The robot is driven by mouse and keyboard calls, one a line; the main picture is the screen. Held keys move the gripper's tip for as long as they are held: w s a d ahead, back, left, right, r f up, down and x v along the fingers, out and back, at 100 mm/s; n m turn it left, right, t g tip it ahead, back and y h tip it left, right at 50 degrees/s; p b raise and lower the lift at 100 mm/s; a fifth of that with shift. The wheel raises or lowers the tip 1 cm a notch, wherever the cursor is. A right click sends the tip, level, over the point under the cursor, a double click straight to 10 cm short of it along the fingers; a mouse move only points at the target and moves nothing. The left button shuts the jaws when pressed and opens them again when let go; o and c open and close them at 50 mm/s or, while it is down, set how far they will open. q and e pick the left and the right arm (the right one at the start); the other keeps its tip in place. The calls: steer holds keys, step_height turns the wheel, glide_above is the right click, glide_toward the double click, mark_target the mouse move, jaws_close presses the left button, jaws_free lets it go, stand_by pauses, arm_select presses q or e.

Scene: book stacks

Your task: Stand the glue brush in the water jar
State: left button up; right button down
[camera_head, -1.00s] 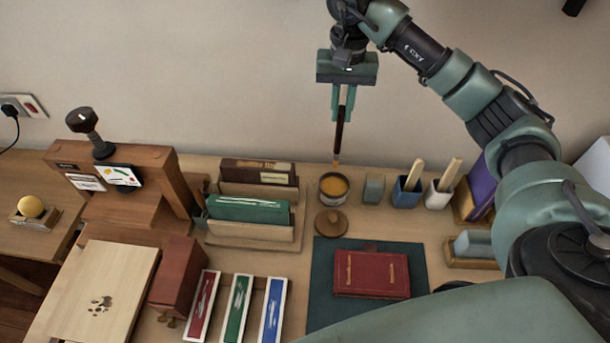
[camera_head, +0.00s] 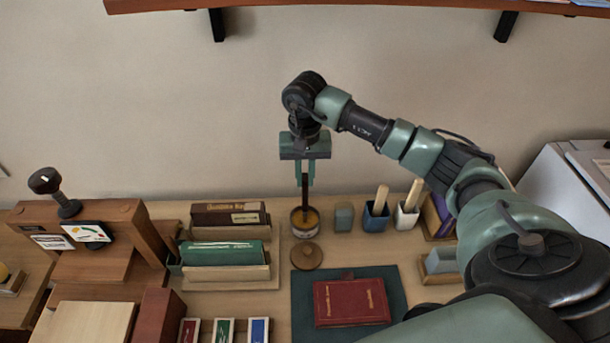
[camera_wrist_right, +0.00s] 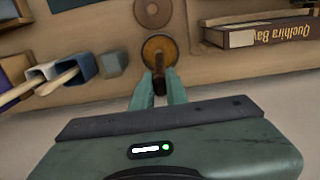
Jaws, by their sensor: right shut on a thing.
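My right gripper (camera_head: 305,182) is shut on the dark handle of the glue brush (camera_head: 305,198), which hangs upright. The brush's lower end is at the round pot of amber glue (camera_head: 304,228) and appears to be inside it. In the right wrist view the brush (camera_wrist_right: 159,84) shows end-on between the fingertips, in front of the pot (camera_wrist_right: 160,37). A small grey-green vessel (camera_head: 344,217) stands just right of the pot; I cannot tell whether it is the water jar. My left gripper is not in view.
Blue (camera_head: 376,217) and white (camera_head: 406,216) cups with wooden sticks stand further right. A round wooden lid (camera_head: 306,256) lies in front of the pot. Racked books (camera_head: 225,253) stand at left. A red book (camera_head: 351,302) lies on a dark mat. A shelf (camera_head: 360,4) hangs above.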

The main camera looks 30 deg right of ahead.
steer(key=c, duration=1.4)
jaws_free()
steer(key=shift+f, duration=0.1)
step_height(320, 180, up, 12)
steer(key=b, duration=0.2)
